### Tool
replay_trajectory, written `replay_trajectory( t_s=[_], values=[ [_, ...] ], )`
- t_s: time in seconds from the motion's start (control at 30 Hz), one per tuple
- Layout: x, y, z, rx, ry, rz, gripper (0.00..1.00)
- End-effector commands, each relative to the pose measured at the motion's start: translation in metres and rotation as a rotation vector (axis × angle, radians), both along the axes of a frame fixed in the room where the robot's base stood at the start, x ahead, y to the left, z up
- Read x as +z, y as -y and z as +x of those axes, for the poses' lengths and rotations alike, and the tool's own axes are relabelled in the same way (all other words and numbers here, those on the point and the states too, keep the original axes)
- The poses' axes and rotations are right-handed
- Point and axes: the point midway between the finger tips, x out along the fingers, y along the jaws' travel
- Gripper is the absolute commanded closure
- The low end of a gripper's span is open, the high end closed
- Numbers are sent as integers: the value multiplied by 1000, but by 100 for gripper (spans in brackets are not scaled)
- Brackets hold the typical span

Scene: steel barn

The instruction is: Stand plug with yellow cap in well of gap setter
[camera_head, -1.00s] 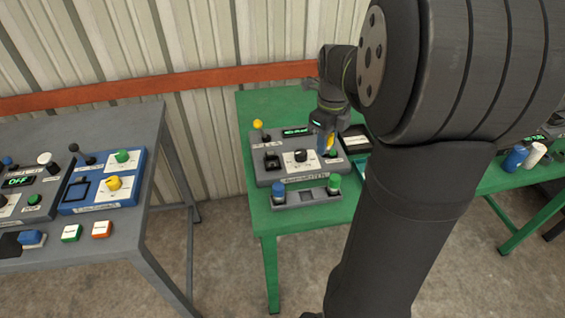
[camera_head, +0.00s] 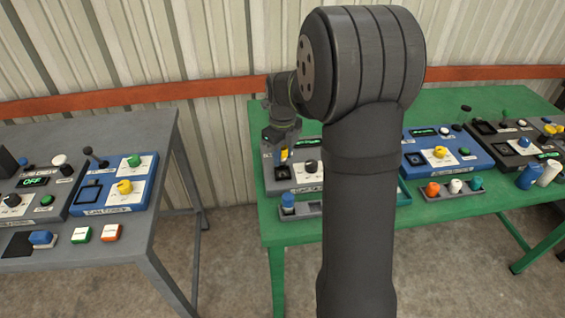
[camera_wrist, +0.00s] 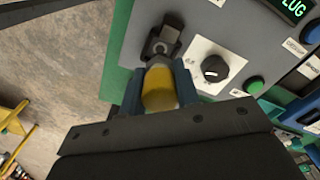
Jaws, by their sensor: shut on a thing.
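My gripper (camera_head: 284,152) is shut on the plug with the yellow cap (camera_wrist: 158,88), which sits between the blue fingers in the wrist view. The grey gap setter (camera_head: 309,184) stands on the green table, partly hidden by my arm. Its dark square well (camera_head: 282,173) is at its left side, just below the held plug in the head view. In the wrist view the well (camera_wrist: 160,44) lies right beyond the plug's pale lower end. I cannot tell whether the plug touches the well.
A small rack in front of the gap setter holds a blue-capped plug (camera_head: 287,201). The gap setter has a black knob (camera_wrist: 214,68) and a green button (camera_wrist: 254,85). A blue device (camera_head: 445,160) stands to the right. A grey table (camera_head: 150,228) with other devices is at left.

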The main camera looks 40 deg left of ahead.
Motion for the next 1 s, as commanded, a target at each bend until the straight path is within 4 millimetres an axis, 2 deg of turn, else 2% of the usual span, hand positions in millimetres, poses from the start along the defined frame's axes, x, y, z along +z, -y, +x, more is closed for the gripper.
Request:
replay_trajectory(
  t_s=[0.2, 0.6, 0.63, 0.73, 1.0],
  values=[
    [-32, 1, 0, 1, -3, -2, 94],
    [-38, 1, 0, 1, -2, 0, 94],
    [-38, 1, 0, 1, -1, 0, 67],
    [-38, 1, 0, 1, -1, 0, 49],
    [-37, 1, 0, 1, -1, 0, 49]
  ],
)
